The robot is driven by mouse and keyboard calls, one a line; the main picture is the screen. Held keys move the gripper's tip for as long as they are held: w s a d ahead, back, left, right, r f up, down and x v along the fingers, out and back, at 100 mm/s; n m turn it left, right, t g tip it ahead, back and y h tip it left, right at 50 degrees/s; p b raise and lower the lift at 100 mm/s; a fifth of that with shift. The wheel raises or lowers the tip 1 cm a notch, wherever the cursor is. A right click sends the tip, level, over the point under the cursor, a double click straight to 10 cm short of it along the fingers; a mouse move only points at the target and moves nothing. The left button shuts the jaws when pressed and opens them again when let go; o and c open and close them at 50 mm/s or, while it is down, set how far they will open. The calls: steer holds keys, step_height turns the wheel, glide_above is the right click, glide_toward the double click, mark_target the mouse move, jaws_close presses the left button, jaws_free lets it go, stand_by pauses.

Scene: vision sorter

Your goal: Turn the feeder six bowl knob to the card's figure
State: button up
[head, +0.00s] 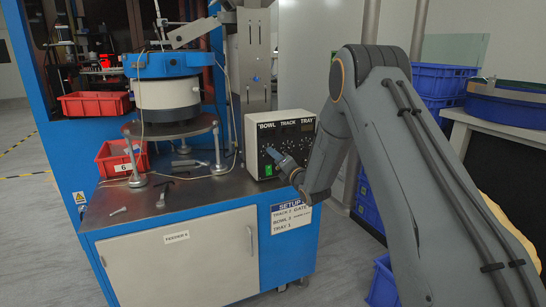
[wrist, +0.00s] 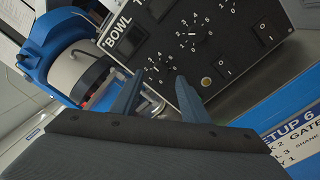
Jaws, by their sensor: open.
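The grey control box (head: 302,131) stands at the right of the bench top, its black panel labelled BOWL, TRACK and TRAY. The bowl knob (wrist: 163,73) and its numbered dial show in the wrist view below the BOWL label; its pointer is too small to read. My gripper (head: 272,155) is open at the panel's lower left, and hides the bowl knob in the head view. In the wrist view my fingertips (wrist: 158,82) lie to either side of the knob; I cannot tell whether they touch it. The setup card (head: 291,213) on the bench front reads BOWL 3, TRACK 2, TRAY 1.
The track knob (wrist: 192,39) is close by, up and right of the bowl knob in the wrist view. A bowl feeder (head: 168,95) stands left of the box, with a red bin (head: 112,163) and loose tools beside it. Blue crates (head: 437,80) are at right.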

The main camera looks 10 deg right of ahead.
steer(key=shift+v, duration=2.15)
steer(key=s+d+r+m+g+h+p, duration=0.1)
steer(key=s+m+g, duration=0.4)
steer(key=s, duration=1.2)
steer(key=s+d+r+m+g+h+p, duration=0.1)
steer(key=s+d+m+g+h+p, duration=0.2)
steer(key=s+m, duration=1.1)
steer(key=s+d+r+m+g+h+p, duration=0.1)
steer(key=s+m+g+p, duration=0.4)
steer(key=s, duration=1.5)
steer(key=r+m+g+h, duration=0.1)
steer(key=m+g, duration=0.3)
steer(key=m, duration=0.1)
steer(key=shift+s+d, duration=0.35)
steer(key=shift+d, duration=0.05)
